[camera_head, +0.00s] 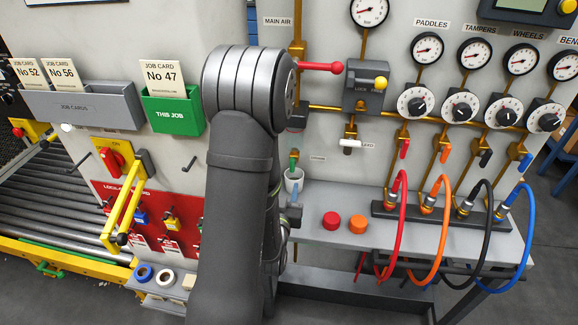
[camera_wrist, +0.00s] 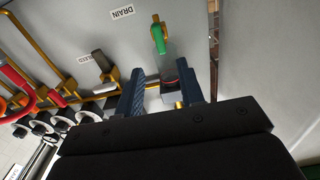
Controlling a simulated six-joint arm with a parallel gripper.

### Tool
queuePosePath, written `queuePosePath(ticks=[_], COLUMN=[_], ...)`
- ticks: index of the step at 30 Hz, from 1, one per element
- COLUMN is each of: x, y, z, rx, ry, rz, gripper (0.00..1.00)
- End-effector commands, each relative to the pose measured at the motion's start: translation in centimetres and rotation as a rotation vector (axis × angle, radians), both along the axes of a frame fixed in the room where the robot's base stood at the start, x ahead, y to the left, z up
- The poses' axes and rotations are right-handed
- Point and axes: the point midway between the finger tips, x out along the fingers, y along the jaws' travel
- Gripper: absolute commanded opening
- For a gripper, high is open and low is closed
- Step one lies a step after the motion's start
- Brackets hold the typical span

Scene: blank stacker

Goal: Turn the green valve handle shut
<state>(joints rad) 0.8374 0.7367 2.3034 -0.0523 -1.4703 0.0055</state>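The green valve handle (camera_head: 294,160) shows in the head view just right of my arm, on a small brass valve below a clear bowl (camera_head: 297,142). In the wrist view the green handle (camera_wrist: 158,40) lies beyond my fingertips, near the top middle, with brass at its ends. The clear bowl (camera_wrist: 172,66) shows between the fingers in that view; I cannot tell how far off it is. My gripper (camera_wrist: 163,72) is open, its two blue fingers apart and not touching the green handle. In the head view the gripper is mostly hidden by my arm.
A white cup (camera_head: 293,180) stands below the green handle. A bleed valve with a pale handle (camera_head: 350,143) is to the right, and a red lever (camera_head: 320,67) is above. Red and orange caps (camera_head: 331,221) sit on the shelf. Coloured hoses (camera_head: 400,220) loop out at the right.

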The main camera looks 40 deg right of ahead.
Motion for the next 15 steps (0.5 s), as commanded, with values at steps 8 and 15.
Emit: queuePosePath(ticks=[8, 15], x=[4.2, 6.3], y=[-4.2, -6.3], z=[0.0, 0.0], rx=[-0.001, 0.000], ry=[-0.001, 0.000], rz=[0.000, 0.000], gripper=[0.35, 0.35])
